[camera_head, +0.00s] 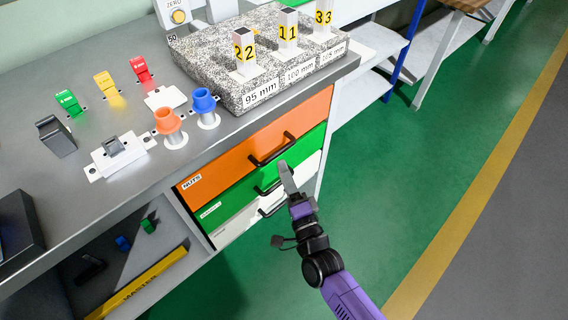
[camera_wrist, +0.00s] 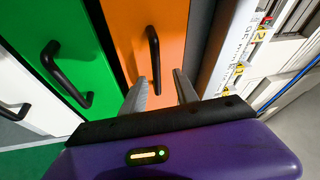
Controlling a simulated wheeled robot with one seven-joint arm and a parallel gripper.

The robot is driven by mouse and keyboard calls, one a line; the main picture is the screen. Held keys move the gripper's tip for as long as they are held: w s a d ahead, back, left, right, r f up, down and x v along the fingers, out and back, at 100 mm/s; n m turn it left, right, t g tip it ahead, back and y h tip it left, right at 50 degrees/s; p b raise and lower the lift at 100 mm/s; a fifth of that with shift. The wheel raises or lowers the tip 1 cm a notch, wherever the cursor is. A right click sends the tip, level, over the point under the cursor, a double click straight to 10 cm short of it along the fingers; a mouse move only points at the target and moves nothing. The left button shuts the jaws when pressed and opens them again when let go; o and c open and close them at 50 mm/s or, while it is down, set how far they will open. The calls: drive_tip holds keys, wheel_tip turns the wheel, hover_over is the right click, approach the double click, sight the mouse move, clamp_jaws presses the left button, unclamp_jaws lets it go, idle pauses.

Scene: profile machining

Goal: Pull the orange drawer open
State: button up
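The orange drawer (camera_head: 225,163) is the top one of a stack under the bench and looks flush with the front. It is labelled NUTS and has a black bar handle (camera_head: 272,152). My gripper (camera_head: 286,167) is in front of the stack, overlapping the green drawer in the head view. In the wrist view the orange drawer front (camera_wrist: 172,30) faces me, with its handle (camera_wrist: 153,45) upright in the picture. My gripper's two grey fingers (camera_wrist: 161,78) are apart, and the handle's lower end shows between them. I see no contact, and the depth gap is unclear.
The green drawer (camera_head: 235,198) and a white drawer (camera_head: 234,226) lie below, with their own black handles. On the bench are a speckled stone block (camera_head: 205,62) with numbered pieces, orange and blue cups (camera_head: 168,122), and coloured blocks. The green floor right of my arm is clear.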

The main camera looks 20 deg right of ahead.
sight(278, 151)
drive_tip(key=shift+w+d+r+m, duration=0.15)
drive_tip(key=shift+w+m, duration=0.25)
drive_tip(key=shift+w, duration=0.75)
drive_tip(key=shift+w+d+m, duration=0.3)
drive_tip(key=shift+w+m, duration=0.1)
drive_tip(key=shift+w, duration=0.75)
drive_tip(key=shift+w+d+r+m, duration=0.15)
drive_tip(key=shift+w+m, duration=0.25)
drive_tip(key=shift+w, duration=0.75)
drive_tip(key=shift+f, duration=0.1)
clamp_jaws()
